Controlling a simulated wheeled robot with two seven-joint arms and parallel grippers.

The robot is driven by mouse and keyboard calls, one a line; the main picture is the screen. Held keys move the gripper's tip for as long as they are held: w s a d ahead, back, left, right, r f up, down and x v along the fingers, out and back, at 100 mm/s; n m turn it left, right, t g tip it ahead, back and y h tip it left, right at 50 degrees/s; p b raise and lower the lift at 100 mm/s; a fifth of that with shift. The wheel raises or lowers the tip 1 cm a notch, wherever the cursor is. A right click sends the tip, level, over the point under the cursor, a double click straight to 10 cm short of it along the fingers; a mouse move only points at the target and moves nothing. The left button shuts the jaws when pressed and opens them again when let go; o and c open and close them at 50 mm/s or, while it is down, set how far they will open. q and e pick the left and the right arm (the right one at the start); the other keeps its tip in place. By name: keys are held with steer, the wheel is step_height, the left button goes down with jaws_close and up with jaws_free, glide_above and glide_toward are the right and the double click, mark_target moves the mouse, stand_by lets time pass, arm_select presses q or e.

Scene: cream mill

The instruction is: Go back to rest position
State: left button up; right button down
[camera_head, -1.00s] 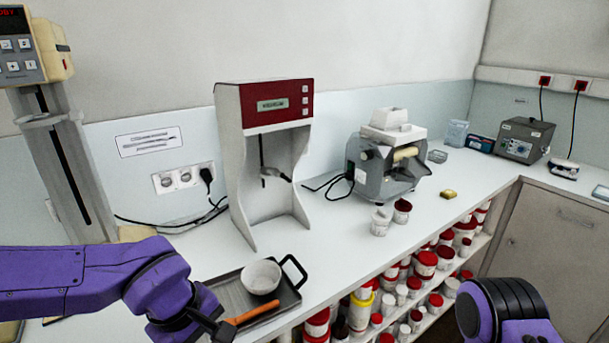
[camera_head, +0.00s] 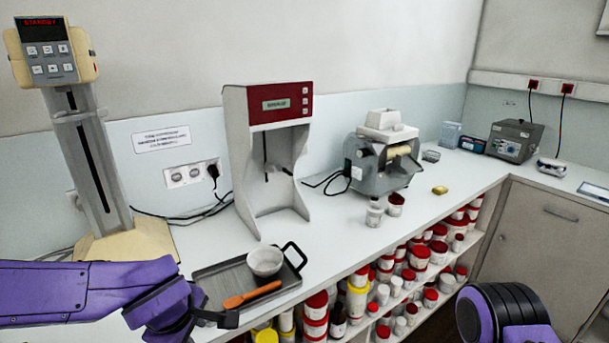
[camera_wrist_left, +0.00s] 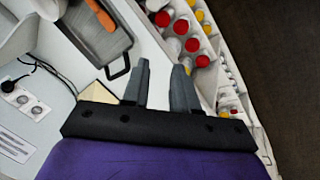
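My left gripper (camera_head: 228,319) is at the lower left, over the counter's front edge, just outside the dark tray. In the left wrist view its two fingers (camera_wrist_left: 164,68) stand apart with nothing between them. The orange spatula (camera_head: 252,295) lies in the tray (camera_head: 215,281), in front of a white bowl (camera_head: 265,261); it also shows in the left wrist view (camera_wrist_left: 101,14), clear of the fingers. Of my right arm, only a purple and black part shows at the lower right; its gripper is out of view.
A red-topped machine (camera_head: 270,110) stands behind the tray, with a grey roller mill (camera_head: 382,162) to its right. Two small jars (camera_head: 374,215) (camera_head: 396,204) stand before the mill. Shelves of red-lidded jars (camera_head: 415,258) lie under the counter edge. A stand (camera_head: 88,165) reads standby.

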arm_select(q)
steer(key=s+a+f+t+y+b, duration=0.1)
steer(key=a+f, duration=0.2)
steer(key=f, duration=0.4)
steer(key=a+f+m+t+y+b, duration=0.1)
steer(key=a+f+y, duration=0.1)
steer(key=f, duration=0.5)
steer(key=s+a+f+t+y+b, duration=0.1)
steer(key=a+f+b, duration=0.15)
steer(key=f, duration=0.45)
steer(key=s+a+f+m+g+h+b, duration=0.1)
steer(key=s+f+m, duration=0.6)
steer(key=s+f, duration=1)
steer(key=s+a+g+b, duration=0.1)
steer(key=g, duration=0.1)
steer(key=shift+s+a+f+g+h, duration=0.3)
steer(key=shift+s+a, duration=0.05)
steer(key=shift+s, duration=0.05)
